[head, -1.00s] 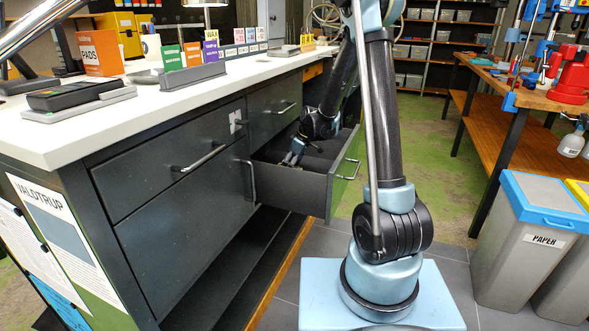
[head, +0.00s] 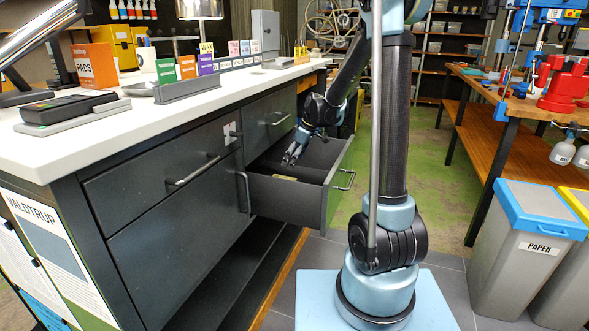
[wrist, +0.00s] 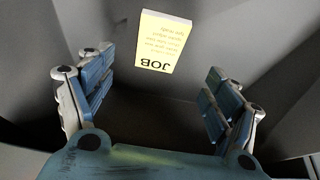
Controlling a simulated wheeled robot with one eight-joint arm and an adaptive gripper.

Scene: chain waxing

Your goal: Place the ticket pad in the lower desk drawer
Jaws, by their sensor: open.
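The ticket pad (wrist: 160,42) is pale yellow with "JOB" printed on it. In the wrist view it lies on the grey drawer floor, beyond my fingertips and apart from them. In the head view a small yellow strip of the pad (head: 285,179) shows inside the open drawer, partly hidden by the drawer's near wall. The lower desk drawer (head: 285,202) is pulled out below a closed upper drawer (head: 269,124). My gripper (head: 288,162) is over the open drawer, above the pad. In the wrist view its fingers (wrist: 157,82) are spread with nothing between them.
The white desktop (head: 150,112) above holds an orange PADS box (head: 95,66), a dark device and a row of coloured cards. A paper bin (head: 525,245) and a wooden workbench (head: 490,110) stand at the right. Green floor lies open behind my arm.

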